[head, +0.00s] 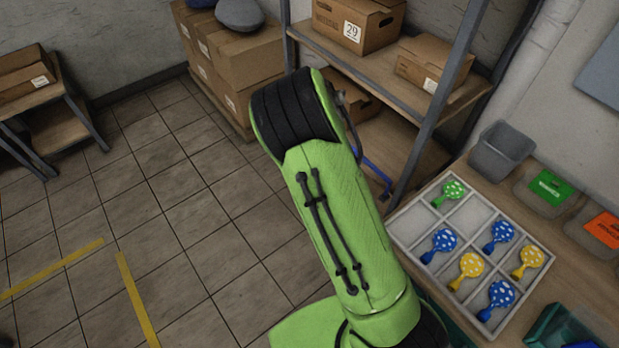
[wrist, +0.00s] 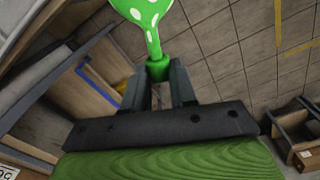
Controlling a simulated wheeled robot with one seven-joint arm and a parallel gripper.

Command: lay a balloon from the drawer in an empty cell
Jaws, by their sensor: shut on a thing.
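My gripper (wrist: 159,74) is shut on the neck of a green balloon with white dots (wrist: 146,12), seen at the top of the wrist view. In the head view my green arm hides the gripper and the held balloon. The divided tray (head: 398,241) lies on the bench at the right. Its back row holds a green, a blue and a yellow balloon, with an empty cell (head: 472,215) beside the green one. Its front row has an empty cell (head: 411,222) at the left end, then blue, yellow and blue balloons. A teal bin (head: 543,326), possibly the drawer, shows at bottom right with something blue inside.
A metal shelf with cartons (head: 356,24) stands beside the bench. Open tiled floor (head: 170,180) lies to the left.

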